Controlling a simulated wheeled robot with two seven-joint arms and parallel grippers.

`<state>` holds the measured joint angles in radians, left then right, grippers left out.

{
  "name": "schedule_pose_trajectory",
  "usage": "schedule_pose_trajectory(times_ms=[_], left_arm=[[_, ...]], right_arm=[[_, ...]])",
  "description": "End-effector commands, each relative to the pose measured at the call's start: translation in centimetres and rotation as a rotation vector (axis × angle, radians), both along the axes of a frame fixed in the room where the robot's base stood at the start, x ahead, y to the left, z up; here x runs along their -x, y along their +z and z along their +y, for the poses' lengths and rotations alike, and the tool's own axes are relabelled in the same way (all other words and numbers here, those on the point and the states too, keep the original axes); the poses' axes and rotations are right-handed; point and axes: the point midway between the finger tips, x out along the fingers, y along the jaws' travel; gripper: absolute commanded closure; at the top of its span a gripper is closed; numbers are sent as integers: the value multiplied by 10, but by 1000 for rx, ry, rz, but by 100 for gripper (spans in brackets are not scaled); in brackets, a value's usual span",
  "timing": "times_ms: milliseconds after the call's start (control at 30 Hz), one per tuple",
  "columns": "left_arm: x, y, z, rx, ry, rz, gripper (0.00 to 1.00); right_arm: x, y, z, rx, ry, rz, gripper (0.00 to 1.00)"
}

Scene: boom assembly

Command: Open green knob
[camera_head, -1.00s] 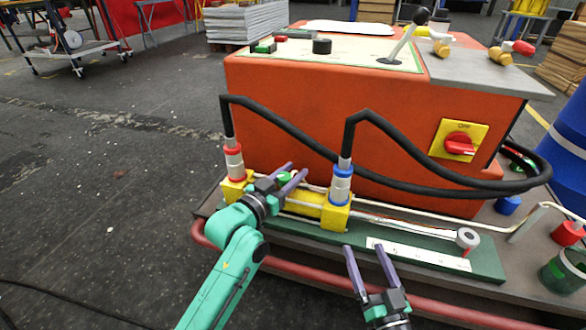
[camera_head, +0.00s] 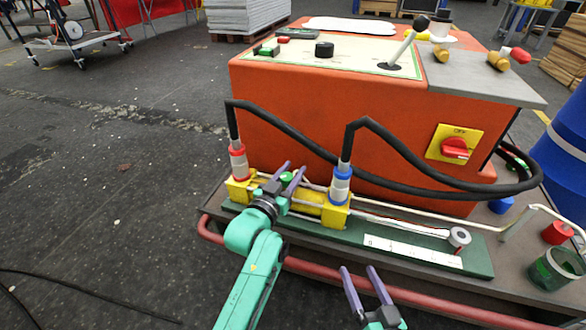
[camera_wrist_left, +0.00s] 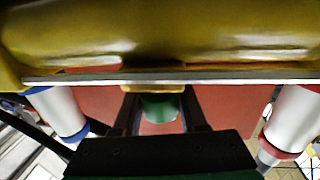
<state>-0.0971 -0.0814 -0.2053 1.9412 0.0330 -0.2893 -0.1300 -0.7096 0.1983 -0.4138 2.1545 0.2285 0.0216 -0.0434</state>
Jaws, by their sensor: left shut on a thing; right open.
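The green knob (camera_wrist_left: 158,108) shows between the two dark fingers of my left gripper in the left wrist view. My right gripper (camera_head: 358,270) is open and empty in front of the green base plate, near the red rail.
A red-banded connector (camera_head: 238,161) and a blue-banded connector (camera_head: 341,184) stand on the cylinder's ends, with black hoses (camera_head: 280,123) rising from them. The orange cabinet (camera_head: 330,110) stands close behind. A red rail (camera_head: 390,289) runs along the bench front.

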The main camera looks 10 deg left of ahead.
Motion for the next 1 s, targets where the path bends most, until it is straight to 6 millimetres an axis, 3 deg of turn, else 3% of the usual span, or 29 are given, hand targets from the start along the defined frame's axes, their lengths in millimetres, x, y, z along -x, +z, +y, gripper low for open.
schedule_pose_trajectory(times_ms=[33,100,900,933,1000], left_arm=[[0,5,4,-1,17,-14,100],[0,5,5,-1,28,-13,100],[1,0,3,-5,60,0,100],[1,0,3,-4,60,0,55],[1,-1,3,-4,59,1,28]], right_arm=[[10,-21,4,7,21,85,11],[6,-12,3,0,19,74,11],[7,-11,4,15,29,103,11],[7,-11,4,15,29,103,11],[7,-11,4,15,29,104,11]])
